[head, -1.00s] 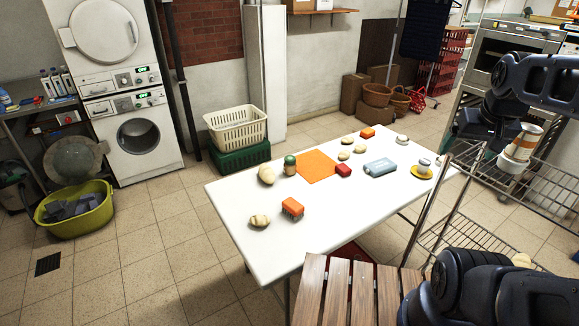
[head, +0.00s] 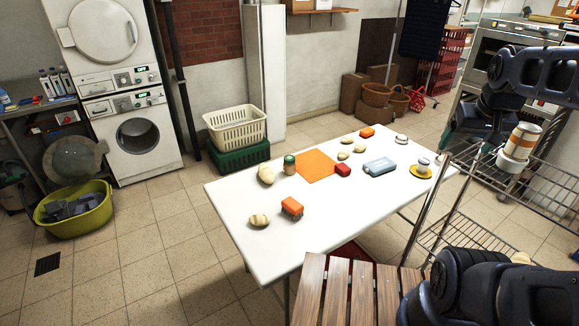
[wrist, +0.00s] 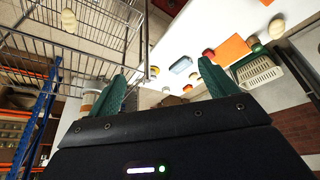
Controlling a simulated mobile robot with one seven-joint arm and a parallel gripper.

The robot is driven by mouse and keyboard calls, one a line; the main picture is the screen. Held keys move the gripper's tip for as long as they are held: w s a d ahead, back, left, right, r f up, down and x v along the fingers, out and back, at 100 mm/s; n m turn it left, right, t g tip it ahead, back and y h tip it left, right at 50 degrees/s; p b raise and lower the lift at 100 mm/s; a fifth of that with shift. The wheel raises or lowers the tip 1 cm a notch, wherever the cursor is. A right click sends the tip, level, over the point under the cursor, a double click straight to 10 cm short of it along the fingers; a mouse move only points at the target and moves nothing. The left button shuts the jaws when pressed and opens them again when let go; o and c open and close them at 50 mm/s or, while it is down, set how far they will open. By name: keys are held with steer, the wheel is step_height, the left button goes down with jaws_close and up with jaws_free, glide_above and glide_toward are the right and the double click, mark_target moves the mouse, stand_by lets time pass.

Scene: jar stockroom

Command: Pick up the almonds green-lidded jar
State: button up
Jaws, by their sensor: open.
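The green-lidded jar (head: 290,164) stands upright on the white table in the head view, beside a cream rounded stone. Its label is too small to read. In the wrist view it seems to show as a small green-topped shape (wrist: 257,47) at the upper right, beyond the right finger. My gripper (wrist: 160,72) is open and empty, its two teal fingers spread wide, well away from the jar. In the head view my arm is at the right edge, and the fingers cannot be made out there.
A wire rack (head: 540,190) and a slatted wooden surface (head: 345,295) stand near my arm.

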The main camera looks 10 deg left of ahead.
steer(key=w+a+n+g, duration=0.1)
steer(key=w+a+n, duration=0.3)
steer(key=w, duration=0.5)
steer(key=w+a+r+n, duration=0.1)
steer(key=w+a, duration=0.5)
steer(key=w, duration=0.2)
steer(key=w+a+n+g, duration=0.1)
steer(key=w+a+n, duration=0.3)
steer(key=w, duration=0.5)
steer(key=n+g, duration=0.3)
steer(key=n, duration=0.8)
glide_above(290, 157)
steer(key=f, duration=3.2)
steer(key=shift+s+a+f, duration=0.1)
steer(key=shift+s+a, duration=0.05)
steer(key=shift+s, duration=0.15)
steer(key=shift+a+f, duration=0.2)
steer(key=shift+f, duration=0.3)
steer(key=shift+w+d+f, duration=0.1)
steer(key=shift+d+f, duration=0.05)
steer(key=shift+f, duration=2.45)
steer(key=shift+d+f, duration=0.15)
steer(key=shift+f, duration=2.4)
steer(key=c, duration=1.3)
steer(key=shift+o, duration=0.2)
